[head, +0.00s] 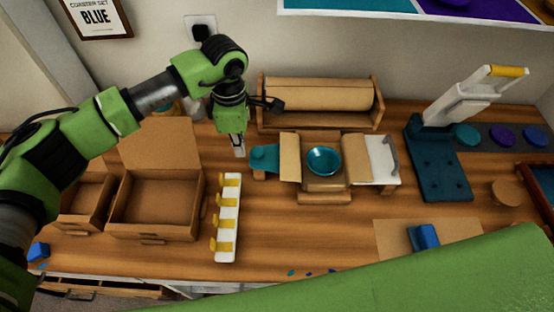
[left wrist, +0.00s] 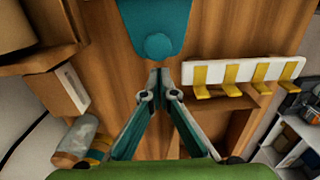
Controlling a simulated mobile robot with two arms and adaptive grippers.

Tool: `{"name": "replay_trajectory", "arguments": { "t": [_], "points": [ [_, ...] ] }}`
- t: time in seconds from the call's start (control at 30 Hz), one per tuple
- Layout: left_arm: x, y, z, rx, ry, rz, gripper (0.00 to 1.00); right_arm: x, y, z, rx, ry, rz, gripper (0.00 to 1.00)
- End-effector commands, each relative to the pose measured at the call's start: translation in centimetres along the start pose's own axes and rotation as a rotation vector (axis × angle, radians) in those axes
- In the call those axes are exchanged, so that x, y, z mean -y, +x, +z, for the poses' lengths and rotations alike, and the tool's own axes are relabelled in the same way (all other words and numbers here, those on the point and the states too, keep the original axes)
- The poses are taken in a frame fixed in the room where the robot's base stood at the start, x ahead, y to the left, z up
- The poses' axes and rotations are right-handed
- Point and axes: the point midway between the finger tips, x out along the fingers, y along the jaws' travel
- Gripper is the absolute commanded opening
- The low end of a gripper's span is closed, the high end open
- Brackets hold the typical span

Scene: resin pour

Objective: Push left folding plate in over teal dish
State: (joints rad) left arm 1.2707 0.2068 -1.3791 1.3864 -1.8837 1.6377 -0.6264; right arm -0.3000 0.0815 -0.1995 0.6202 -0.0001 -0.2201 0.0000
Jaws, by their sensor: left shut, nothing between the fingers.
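A round teal dish (head: 323,160) sits in the middle of a wooden folding fixture. A tan plate (head: 290,157), apparently the left folding plate, stands at the dish's left, beside it and not over it. A teal slide (head: 264,157) with a rounded knob end extends left from that plate; it also shows in the left wrist view (left wrist: 155,18). My left gripper (head: 239,148) is shut and empty, just left of the slide. In the left wrist view its fingertips (left wrist: 160,76) point toward the knob (left wrist: 158,46), seemingly close to it; contact cannot be told. My right gripper is not visible.
A tan plate (head: 357,158) and a white slide with grey handle (head: 382,160) stand right of the dish. A white rack with yellow hooks (head: 228,222) lies in front left. An open cardboard box (head: 157,205) stands left, a wooden holder (head: 318,97) behind, a lever press (head: 437,165) right.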

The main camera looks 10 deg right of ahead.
Motion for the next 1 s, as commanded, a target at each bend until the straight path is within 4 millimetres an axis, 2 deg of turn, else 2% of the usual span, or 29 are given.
{"name": "replay_trajectory", "arguments": {
  "t": [0.13,0.53,1.0],
  "points": [
    [0.0,1.1,0.0,0.0,0.0,0.0,0.0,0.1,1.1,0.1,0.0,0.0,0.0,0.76],
    [0.0,1.1,0.2,0.0,0.001,0.0,0.0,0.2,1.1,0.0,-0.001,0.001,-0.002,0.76],
    [0.0,1.1,2.9,0.0,0.001,0.0,0.0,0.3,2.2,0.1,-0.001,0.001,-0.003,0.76]
  ]
}}
